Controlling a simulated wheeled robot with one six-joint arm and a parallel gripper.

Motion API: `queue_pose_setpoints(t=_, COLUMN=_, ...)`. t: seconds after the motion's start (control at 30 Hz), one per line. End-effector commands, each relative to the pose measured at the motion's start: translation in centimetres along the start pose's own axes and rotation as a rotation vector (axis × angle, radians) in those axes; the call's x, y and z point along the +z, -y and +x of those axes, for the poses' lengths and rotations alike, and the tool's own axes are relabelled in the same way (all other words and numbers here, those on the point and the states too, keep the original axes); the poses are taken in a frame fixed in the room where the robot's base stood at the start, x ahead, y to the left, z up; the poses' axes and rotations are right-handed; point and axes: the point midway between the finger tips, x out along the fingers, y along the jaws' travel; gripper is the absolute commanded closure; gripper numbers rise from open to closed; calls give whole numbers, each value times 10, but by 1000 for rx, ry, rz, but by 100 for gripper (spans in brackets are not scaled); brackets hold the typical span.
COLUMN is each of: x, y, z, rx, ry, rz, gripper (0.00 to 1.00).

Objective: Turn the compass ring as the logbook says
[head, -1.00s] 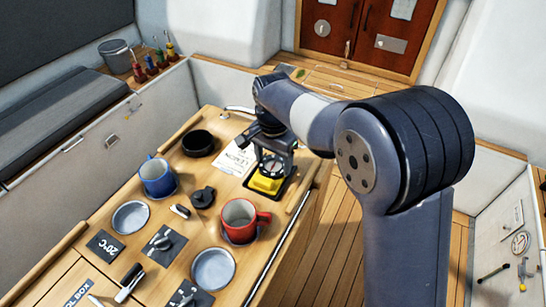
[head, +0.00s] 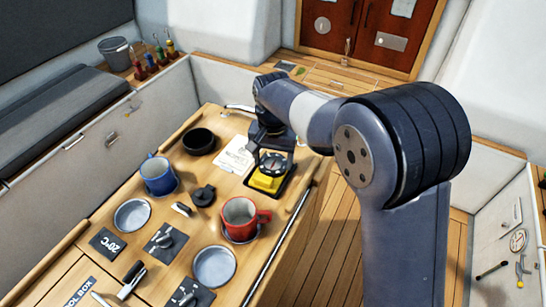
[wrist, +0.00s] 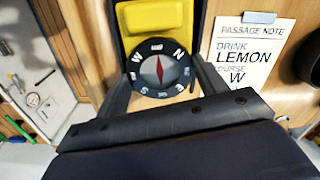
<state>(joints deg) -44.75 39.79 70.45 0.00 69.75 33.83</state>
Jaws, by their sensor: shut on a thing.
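The compass (head: 270,178) has a yellow body set in the table near its right edge, with a round black ring on top. In the wrist view the ring (wrist: 127,77) carries white letters; N sits at its upper right and S at its lower left. The red needle (wrist: 159,68) points up in that view. My gripper (wrist: 160,76) is shut on the compass ring, one finger on each side. The passage note (wrist: 252,55) reads "DRINK LEMON" and "COURSE W"; it also lies beside the compass in the head view (head: 233,158).
A red mug (head: 240,216), a blue mug (head: 157,176), a black bowl (head: 199,141) and a black lidded item (head: 203,196) stand on the table. Two round plates (head: 132,215) and several small tools lie nearer. A metal rail (head: 280,240) runs along the right edge.

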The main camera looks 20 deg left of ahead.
Motion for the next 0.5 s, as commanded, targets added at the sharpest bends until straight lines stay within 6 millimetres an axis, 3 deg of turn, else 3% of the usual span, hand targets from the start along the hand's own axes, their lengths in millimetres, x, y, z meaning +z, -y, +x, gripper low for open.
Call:
queue_pose_setpoints(t=0.13, x=0, y=0, z=0, rx=0, ry=-1, rz=1, gripper=55)
queue_pose_setpoints(t=0.17, x=0, y=0, z=0, rx=0, ry=-1, rz=1, gripper=31)
queue_pose_setpoints(t=0.4, x=0, y=0, z=0, rx=0, ry=0, rz=1, gripper=11)
queue_pose_setpoints(t=0.5, x=0, y=0, z=0, rx=0, ry=0, rz=2, gripper=10)
